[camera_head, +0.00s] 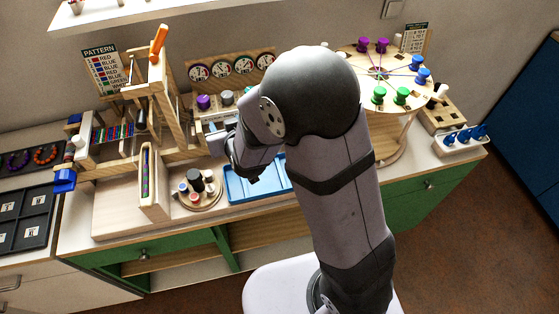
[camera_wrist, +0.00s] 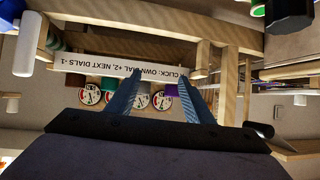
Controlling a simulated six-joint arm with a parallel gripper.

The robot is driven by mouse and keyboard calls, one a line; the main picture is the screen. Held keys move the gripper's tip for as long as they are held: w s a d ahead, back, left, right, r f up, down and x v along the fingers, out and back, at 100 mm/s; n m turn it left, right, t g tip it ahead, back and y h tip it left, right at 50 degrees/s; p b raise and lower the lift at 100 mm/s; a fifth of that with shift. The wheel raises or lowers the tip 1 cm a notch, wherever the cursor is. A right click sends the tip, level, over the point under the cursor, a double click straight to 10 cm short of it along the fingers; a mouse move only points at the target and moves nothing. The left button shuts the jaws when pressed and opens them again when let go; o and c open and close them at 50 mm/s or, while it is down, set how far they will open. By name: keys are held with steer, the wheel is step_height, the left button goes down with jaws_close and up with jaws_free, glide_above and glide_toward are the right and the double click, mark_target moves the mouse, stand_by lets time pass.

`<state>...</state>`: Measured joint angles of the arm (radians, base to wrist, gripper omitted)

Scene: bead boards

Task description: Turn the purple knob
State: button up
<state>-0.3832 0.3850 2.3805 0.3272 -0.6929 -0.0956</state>
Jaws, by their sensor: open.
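The purple knob (camera_head: 204,102) sits on the wooden dial panel (camera_head: 232,64), below the leftmost dial in the head view. In the upside-down wrist view the purple knob (camera_wrist: 171,90) shows between my fingers, nearer the right one, beyond the label strip. My gripper (camera_wrist: 160,76) is open, with its two blue fingers apart and nothing held. The fingertips overlap the white label strip (camera_wrist: 120,69) in this view; I cannot tell whether they touch it. In the head view my wrist stands in front of and below the panel and hides part of it.
A grey knob (camera_head: 227,97) is right beside the purple one. A wooden frame with an orange handle (camera_head: 158,43) stands at left. A blue tray (camera_head: 236,188) and a round stand with small jars (camera_head: 198,190) are in front. A round table with coloured pegs (camera_head: 378,72) is at right.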

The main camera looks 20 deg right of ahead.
mark_target(214, 115)
steer(key=s+d+r+g+p, duration=0.1)
steer(key=s+d+g, duration=0.3)
steer(key=s, duration=0.5)
steer(key=s+d+g+h+p, duration=0.1)
steer(key=s+d+g+p, duration=0.3)
steer(key=s+d, duration=0.2)
steer(key=s, duration=0.2)
steer(key=shift+s+r+m+g, duration=0.3)
steer(key=shift+s+r, duration=0.05)
steer(key=shift+r, duration=0.05)
steer(key=shift+d, duration=0.1)
